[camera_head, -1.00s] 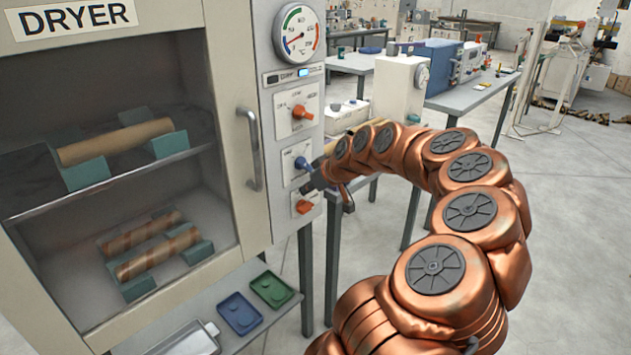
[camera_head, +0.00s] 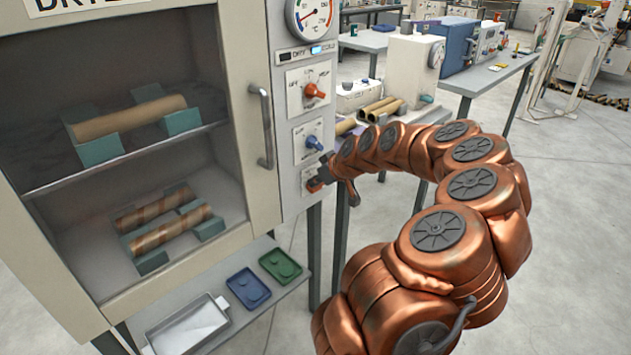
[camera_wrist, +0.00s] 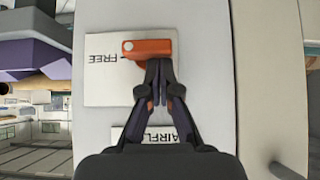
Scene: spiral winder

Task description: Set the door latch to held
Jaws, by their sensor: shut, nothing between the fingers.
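The door latch (camera_wrist: 150,48) is an orange lever on a white plate. In the wrist view the plate reads FREE upside down, beside the lever's lower left. The lever lies nearly level in that view, with a round pivot at its left end. My gripper (camera_wrist: 159,68) is shut and empty; its fingertips are at the lever's lower edge near the right end, touching or very close. In the head view the latch (camera_head: 314,185) is the lowest control on the dryer's panel, partly hidden by my gripper (camera_head: 324,176).
Above the latch sit a blue knob (camera_head: 313,142) and an orange knob (camera_head: 315,91). The dryer door handle (camera_head: 263,127) stands out left of the panel. Cardboard tubes (camera_head: 384,108) lie on a bench behind my arm.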

